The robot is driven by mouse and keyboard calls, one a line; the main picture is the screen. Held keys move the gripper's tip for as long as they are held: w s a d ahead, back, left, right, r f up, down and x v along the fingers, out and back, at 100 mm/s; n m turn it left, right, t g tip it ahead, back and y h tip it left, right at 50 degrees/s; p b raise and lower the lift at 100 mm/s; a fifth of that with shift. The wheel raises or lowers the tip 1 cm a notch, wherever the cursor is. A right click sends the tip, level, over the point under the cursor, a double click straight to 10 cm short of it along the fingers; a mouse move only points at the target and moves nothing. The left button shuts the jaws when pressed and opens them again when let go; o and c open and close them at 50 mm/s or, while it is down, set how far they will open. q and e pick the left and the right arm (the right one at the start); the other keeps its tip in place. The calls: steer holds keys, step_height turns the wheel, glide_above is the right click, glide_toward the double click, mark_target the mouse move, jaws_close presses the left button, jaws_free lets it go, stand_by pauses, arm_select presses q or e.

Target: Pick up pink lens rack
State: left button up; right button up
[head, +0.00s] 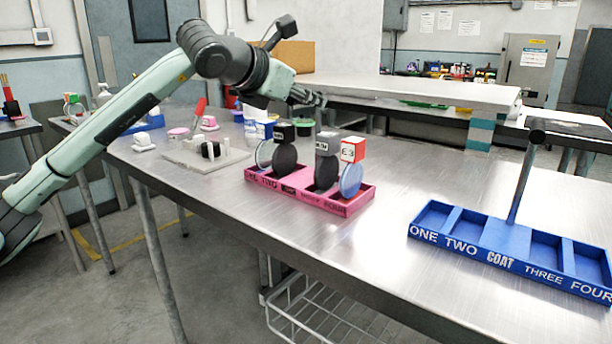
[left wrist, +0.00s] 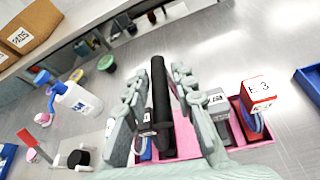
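The pink lens rack (head: 310,195) stands on the metal table, its front lettered. It holds dark and blue discs under a black block (head: 284,132), a grey block (head: 327,145) and a red-and-white E3 block (head: 353,149). My left gripper (head: 314,98) is above and behind the rack, its fingers apart. Gaps show beside the post. The fingers hide part of the rack. My right gripper is not in view.
A blue rack (head: 480,258) with a tall post stands at the right. A pale tray (head: 190,161) with small parts and a red-handled tool lies at the left. A wash bottle (left wrist: 75,103) stands beyond. Bare table lies between the racks.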

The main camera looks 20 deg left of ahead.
arm_select(q)
jaws_close()
steer(key=shift+r, duration=0.15)
steer(key=shift+r, duration=0.1)
